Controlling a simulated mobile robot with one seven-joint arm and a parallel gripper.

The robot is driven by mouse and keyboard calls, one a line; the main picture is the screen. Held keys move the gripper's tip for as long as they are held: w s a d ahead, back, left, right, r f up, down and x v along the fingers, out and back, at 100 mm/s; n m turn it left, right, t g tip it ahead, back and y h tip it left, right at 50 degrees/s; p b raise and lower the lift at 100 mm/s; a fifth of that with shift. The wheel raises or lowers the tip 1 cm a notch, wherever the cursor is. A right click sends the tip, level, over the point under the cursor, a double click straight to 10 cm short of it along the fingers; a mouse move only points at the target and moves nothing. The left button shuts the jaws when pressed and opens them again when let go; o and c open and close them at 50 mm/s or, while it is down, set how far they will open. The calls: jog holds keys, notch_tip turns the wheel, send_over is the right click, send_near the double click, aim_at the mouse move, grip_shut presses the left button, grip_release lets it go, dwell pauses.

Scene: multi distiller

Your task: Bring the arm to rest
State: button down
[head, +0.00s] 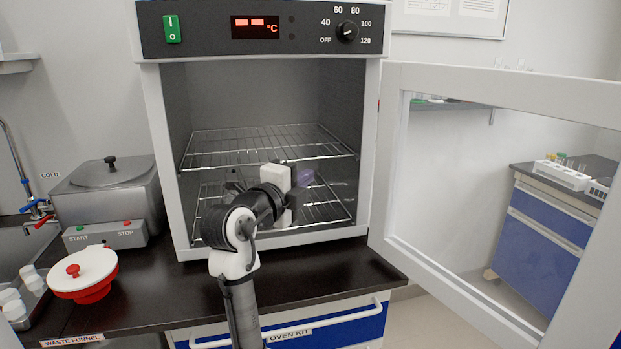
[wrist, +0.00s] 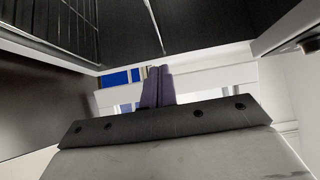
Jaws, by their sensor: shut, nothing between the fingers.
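My arm reaches up from the bottom of the head view to the open front of the oven (head: 262,27). My gripper is mostly hidden behind my own wrist in the head view, at the height of the lower rack. In the wrist view, the fingers of my gripper (wrist: 157,88) are together and hold nothing. A wire rack shows at the upper left of the wrist view.
The oven door (head: 386,150) stands wide open to the right. Two wire racks, an upper one (head: 262,146) and a lower one (head: 325,207), are inside. A metal bath (head: 108,190) and a red-and-white waste funnel (head: 84,270) stand to the left on the dark counter (head: 160,290).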

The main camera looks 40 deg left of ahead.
jog(key=s, duration=0.4)
jog(key=shift+s+d+b, duration=0.2)
jog(key=shift+s+b, duration=0.15)
jog(key=shift+s, duration=0.05)
jog(key=shift+r, duration=0.1)
